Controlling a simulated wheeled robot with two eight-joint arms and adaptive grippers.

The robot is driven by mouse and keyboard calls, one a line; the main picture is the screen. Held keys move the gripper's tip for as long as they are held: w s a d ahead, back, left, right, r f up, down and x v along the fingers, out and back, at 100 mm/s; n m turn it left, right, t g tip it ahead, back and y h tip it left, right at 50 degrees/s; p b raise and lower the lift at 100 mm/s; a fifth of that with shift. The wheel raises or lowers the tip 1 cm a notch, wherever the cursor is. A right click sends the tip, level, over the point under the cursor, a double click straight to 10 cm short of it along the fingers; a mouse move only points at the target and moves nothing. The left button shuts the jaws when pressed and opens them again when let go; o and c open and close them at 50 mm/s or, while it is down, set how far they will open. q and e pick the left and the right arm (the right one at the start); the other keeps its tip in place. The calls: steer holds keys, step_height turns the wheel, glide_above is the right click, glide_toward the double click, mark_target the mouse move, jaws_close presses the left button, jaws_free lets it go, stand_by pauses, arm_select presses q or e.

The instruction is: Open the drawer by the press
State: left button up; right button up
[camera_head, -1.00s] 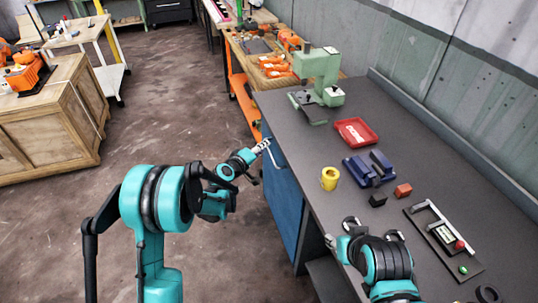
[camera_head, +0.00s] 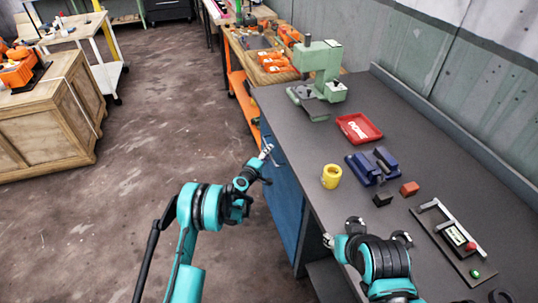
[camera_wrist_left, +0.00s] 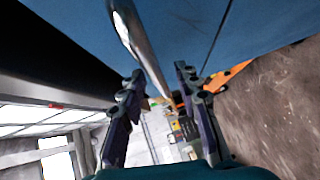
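The blue drawer unit (camera_head: 284,205) is under the dark workbench, below the green press (camera_head: 320,75). Its front looks flush, with no visible gap. My left gripper (camera_head: 265,152) is at the metal handle (camera_head: 275,158) near the top of the blue front. Contact with the handle cannot be told.
On the bench top (camera_head: 290,130) stand a red tray (camera_head: 358,128), a yellow cup (camera_head: 331,176), a blue fixture (camera_head: 372,165), small black and red blocks, and a panel with buttons (camera_head: 450,240). The floor (camera_head: 130,200) left of the drawer front is open.

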arm_select(q)
steer(key=shift+w+d, duration=0.25)
steer(key=shift+w, duration=0.2)
jaws_close()
steer(key=shift+a, duration=0.15)
steer(key=s+a, duration=0.3)
steer(key=a, duration=0.7)
steer(key=s+a, duration=0.4)
steer(key=a, duration=0.7)
steer(key=s+a, duration=0.3)
steer(key=a, duration=0.8)
steer(key=shift+s, duration=0.3)
jaws_free()
